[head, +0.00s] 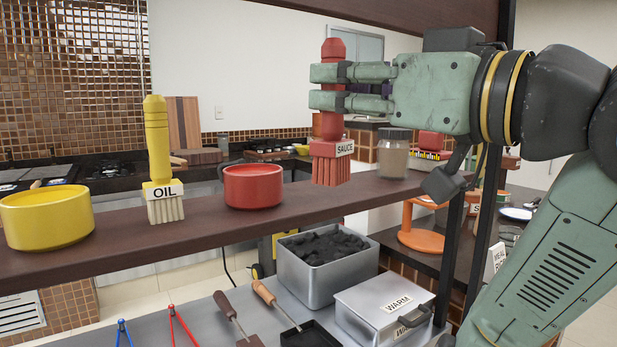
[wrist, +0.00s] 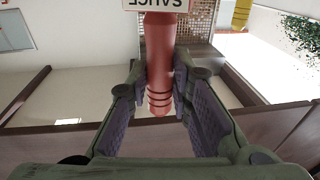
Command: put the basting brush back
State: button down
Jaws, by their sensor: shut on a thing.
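My gripper (head: 328,87) is shut on the handle of a red basting brush labelled SAUCE (head: 331,165). The brush is upright with its bristles down, over the dark wooden shelf (head: 100,258), right of a red bowl (head: 252,188). I cannot tell whether the bristles touch the shelf. In the wrist view the red handle (wrist: 159,60) is between the fingers, with the label at the top edge. A yellow basting brush labelled OIL (head: 160,165) stands bristles down on the shelf between the red bowl and a yellow bowl (head: 46,220).
A lidded glass jar (head: 393,155) stands on the shelf close to the right of the red brush. Below are a metal bin of charcoal (head: 325,262), a box labelled WARM (head: 383,310) and several tools. An orange stand (head: 424,238) is behind at the right.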

jog(key=w+f+p, duration=0.2)
jog(key=w+p, duration=0.1)
jog(key=w, duration=0.4)
jog(key=w+a+f+p, duration=0.1)
jog(key=w+f+p, duration=0.2)
jog(key=w, duration=0.5)
jog(key=shift+w, duration=0.3)
jog(key=shift+f, duration=0.15)
jog(key=c, duration=1.4)
grip_release()
jog(key=shift+c, duration=0.2)
